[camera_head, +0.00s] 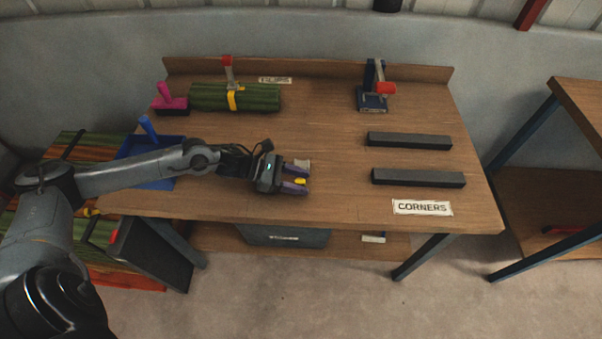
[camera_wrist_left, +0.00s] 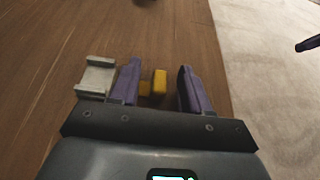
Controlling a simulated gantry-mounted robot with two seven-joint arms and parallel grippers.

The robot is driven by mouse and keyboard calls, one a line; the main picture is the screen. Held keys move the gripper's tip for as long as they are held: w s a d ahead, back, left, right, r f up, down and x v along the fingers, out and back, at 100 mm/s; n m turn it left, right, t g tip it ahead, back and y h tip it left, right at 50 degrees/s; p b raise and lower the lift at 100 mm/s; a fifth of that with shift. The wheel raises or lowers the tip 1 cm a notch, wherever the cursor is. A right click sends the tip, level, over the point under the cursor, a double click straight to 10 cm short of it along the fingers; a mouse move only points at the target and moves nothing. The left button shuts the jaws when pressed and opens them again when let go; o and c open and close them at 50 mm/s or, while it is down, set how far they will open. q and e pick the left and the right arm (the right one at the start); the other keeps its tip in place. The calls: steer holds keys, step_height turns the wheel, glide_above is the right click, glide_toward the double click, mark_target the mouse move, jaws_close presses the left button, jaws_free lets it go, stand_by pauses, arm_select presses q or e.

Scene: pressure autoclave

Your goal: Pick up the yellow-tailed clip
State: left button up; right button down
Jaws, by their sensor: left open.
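The yellow-tailed clip lies on the wooden table near its front edge. Its yellow tail (camera_head: 300,181) is between the two purple fingers of my left gripper (camera_head: 295,180), with a gap to the right-hand finger in the wrist view. A light grey bracket-like part (camera_wrist_left: 97,77) lies outside the left-hand finger. That finger hides whether the grey part joins the yellow tail (camera_wrist_left: 159,82). My left gripper (camera_wrist_left: 163,85) is open, low over the table. A dark purple tip (camera_wrist_left: 308,43) at the wrist view's right edge looks like part of my right gripper; its jaws are not shown.
Two dark bars (camera_head: 410,140) lie on the right near the CORNERS label (camera_head: 422,208). A green bundle (camera_head: 255,97) with a yellow-and-red clamp and a blue clamp stand (camera_head: 373,100) are at the back. A blue tray (camera_head: 150,182) is left. The table's middle is clear.

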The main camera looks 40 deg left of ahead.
arm_select(q)
steer(key=shift+c, duration=0.5)
jaws_close()
steer(key=shift+r, duration=0.15)
